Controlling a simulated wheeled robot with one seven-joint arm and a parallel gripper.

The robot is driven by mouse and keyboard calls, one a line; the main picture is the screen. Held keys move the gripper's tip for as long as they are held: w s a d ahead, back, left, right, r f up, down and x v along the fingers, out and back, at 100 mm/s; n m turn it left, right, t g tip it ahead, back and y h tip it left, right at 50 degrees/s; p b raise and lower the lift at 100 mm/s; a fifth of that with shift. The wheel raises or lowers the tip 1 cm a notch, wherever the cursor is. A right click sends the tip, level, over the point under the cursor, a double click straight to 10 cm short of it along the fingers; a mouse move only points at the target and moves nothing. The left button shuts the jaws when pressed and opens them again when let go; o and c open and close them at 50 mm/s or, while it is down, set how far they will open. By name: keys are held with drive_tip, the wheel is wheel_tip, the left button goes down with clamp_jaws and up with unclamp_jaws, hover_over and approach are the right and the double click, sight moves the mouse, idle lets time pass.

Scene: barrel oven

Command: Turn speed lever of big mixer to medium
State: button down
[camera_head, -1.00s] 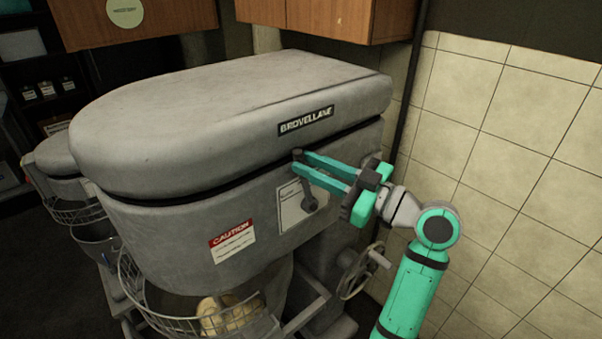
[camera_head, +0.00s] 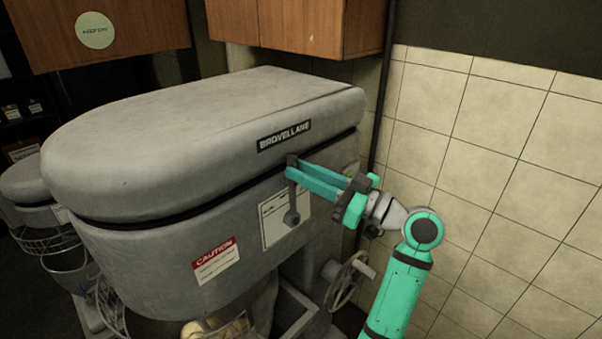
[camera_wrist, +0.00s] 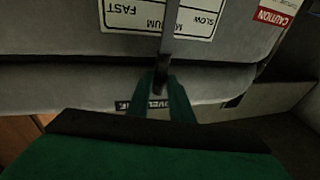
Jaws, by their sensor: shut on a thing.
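The big mixer (camera_head: 150,150) is a large grey machine with a rounded cover. Its dark grey speed lever (camera_head: 292,202) stands almost upright above its round pivot, in front of a white label (camera_head: 271,228). In the wrist view the label (camera_wrist: 120,22) reads fast, medium and slow upside down, and the lever (camera_wrist: 168,35) crosses the word medium. My gripper (camera_head: 294,171) has its green fingers shut on the lever's upper end. The wrist view shows the gripper's fingertips (camera_wrist: 161,84) on both sides of that end, which they partly hide.
A handwheel (camera_head: 345,283) sits low at the mixer's right. A tiled wall (camera_head: 500,150) stands close on the right. Wooden cabinets (camera_head: 300,25) hang above. A wire guard (camera_head: 110,303) and dough (camera_head: 200,328) show below. Another mixer (camera_head: 35,188) stands at the left.

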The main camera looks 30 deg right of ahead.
drive_tip(key=c, duration=1.9)
unclamp_jaws()
drive_tip(key=shift+o, duration=0.2)
drive_tip(key=shift+s, duration=0.1)
drive_tip(key=v, duration=1)
drive_tip(key=shift+s+d, duration=0.25)
drive_tip(key=shift+s, duration=0.05)
